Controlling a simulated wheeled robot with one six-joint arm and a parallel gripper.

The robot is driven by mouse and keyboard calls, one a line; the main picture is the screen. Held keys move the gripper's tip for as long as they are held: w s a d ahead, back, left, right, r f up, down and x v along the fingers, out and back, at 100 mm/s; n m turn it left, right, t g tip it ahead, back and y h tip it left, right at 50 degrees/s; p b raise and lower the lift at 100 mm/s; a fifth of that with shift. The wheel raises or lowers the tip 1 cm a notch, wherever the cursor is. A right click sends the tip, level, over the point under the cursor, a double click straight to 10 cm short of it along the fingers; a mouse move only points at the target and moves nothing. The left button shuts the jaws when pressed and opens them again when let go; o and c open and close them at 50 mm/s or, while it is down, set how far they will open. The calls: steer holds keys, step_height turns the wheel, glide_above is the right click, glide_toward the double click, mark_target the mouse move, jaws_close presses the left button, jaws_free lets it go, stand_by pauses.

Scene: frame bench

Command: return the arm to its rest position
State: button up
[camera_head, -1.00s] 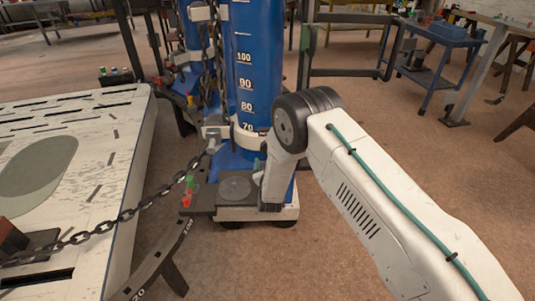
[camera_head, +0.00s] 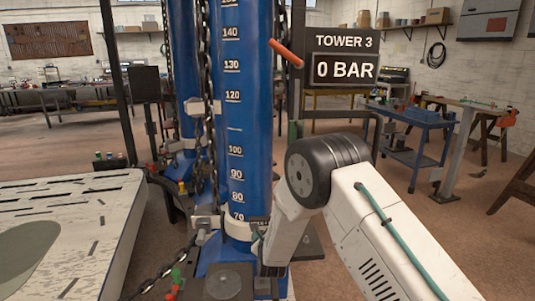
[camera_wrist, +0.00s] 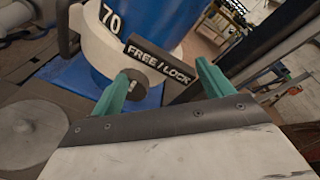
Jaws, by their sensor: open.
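My white arm with its black joint (camera_head: 328,170) reaches from the lower right toward the blue tower (camera_head: 247,120). It is bent, with the forearm angled down beside the tower's pale collar (camera_head: 240,229). In the wrist view my gripper (camera_wrist: 160,70) has two teal fingers, apart and empty. The dark FREE / LOCK bar (camera_wrist: 160,63) on the collar lies just beyond the fingers, with its round end near the left fingertip. I cannot tell whether that finger touches it. In the head view the gripper is mostly hidden behind the forearm.
A display (camera_head: 342,57) reads TOWER 3, 0 BAR. A chain (camera_head: 160,275) hangs left of the tower, near the pale slotted bench (camera_head: 70,220). A round grey plate (camera_head: 223,286) lies at the tower's foot. A blue cart (camera_head: 415,140) stands at the back right, with open floor before it.

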steer(key=s+d+r+n+g, duration=0.1)
steer(key=d+r+n+g, duration=0.15)
steer(key=r, duration=0.45)
steer(key=s+d+r+n+g, duration=0.15)
steer(key=d+r+n, duration=0.25)
steer(key=r, duration=0.4)
steer(key=s+d+r+n+g, duration=0.3)
steer(key=s+d+r+n, duration=0.4)
steer(key=s+r, duration=0.35)
steer(key=s+d+r+n+g, duration=0.1)
steer(key=s+d+n, duration=0.3)
steer(key=s, duration=0.9)
steer(key=s+d+r+n+g+h, duration=0.1)
steer(key=s+d+n+g, duration=0.3)
steer(key=s, duration=0.9)
steer(key=s+d+r+n+g, duration=0.2)
steer(key=s+d, duration=0.4)
steer(key=s, duration=0.8)
steer(key=r+n, duration=0.1)
steer(key=n, duration=0.1)
steer(key=shift+d+r+n+g+h, duration=0.15)
steer(key=shift+r+n+g+h, duration=0.05)
steer(key=shift+n+g+h, duration=0.15)
